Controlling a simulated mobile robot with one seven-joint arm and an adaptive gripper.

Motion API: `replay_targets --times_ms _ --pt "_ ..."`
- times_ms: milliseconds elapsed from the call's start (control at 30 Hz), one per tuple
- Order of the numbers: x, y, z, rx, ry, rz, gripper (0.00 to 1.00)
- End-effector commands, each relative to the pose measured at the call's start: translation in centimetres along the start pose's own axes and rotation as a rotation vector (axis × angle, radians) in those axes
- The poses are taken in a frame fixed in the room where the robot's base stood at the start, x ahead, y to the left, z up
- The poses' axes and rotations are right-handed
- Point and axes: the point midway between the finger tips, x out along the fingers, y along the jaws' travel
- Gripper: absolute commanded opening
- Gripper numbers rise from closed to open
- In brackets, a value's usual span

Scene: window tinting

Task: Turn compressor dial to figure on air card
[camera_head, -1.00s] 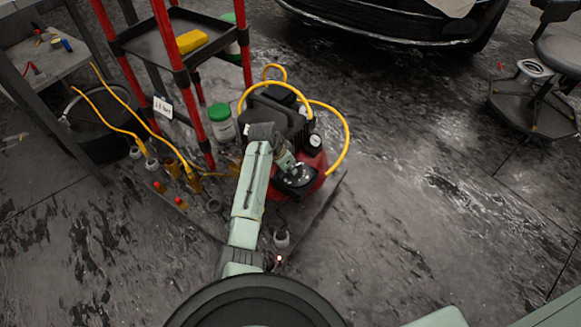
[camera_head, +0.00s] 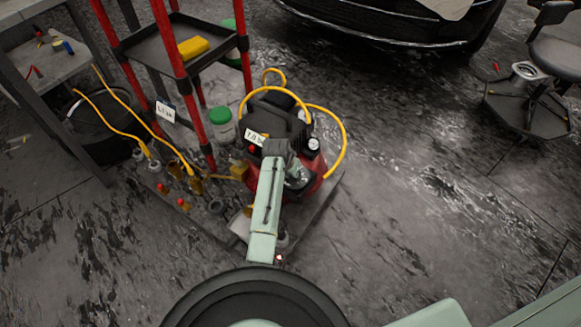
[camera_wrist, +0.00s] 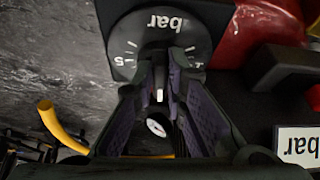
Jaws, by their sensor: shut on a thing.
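The red and black compressor (camera_head: 318,165) stands on a dark board, with my gripper (camera_head: 297,180) at its front. In the wrist view a round dark dial plate (camera_wrist: 128,32) carries scale marks and an upside-down "bar". My gripper (camera_wrist: 160,92) is shut on the dial knob (camera_wrist: 160,78), whose white pointer line shows between the fingers. Most of the knob is hidden by them. A white card (camera_head: 257,137) behind the arm seems to start with "7.0". A card ending in "bar" shows at the right of the wrist view (camera_wrist: 297,146).
A yellow hose (camera_head: 340,130) loops over the compressor, beside a round gauge (camera_head: 314,144). A red-legged cart (camera_head: 165,50) bears another card (camera_head: 165,111), too small to read surely. A green-lidded jar (camera_head: 221,122) stands left of the compressor.

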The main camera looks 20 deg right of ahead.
Motion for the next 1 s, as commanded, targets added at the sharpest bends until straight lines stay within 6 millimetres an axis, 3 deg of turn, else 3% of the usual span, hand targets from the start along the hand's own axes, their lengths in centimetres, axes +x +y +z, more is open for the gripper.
replay_targets --times_ms 1000 --pt "0.5 1.8 -0.8 -0.878 0.0 -0.366 0.0"
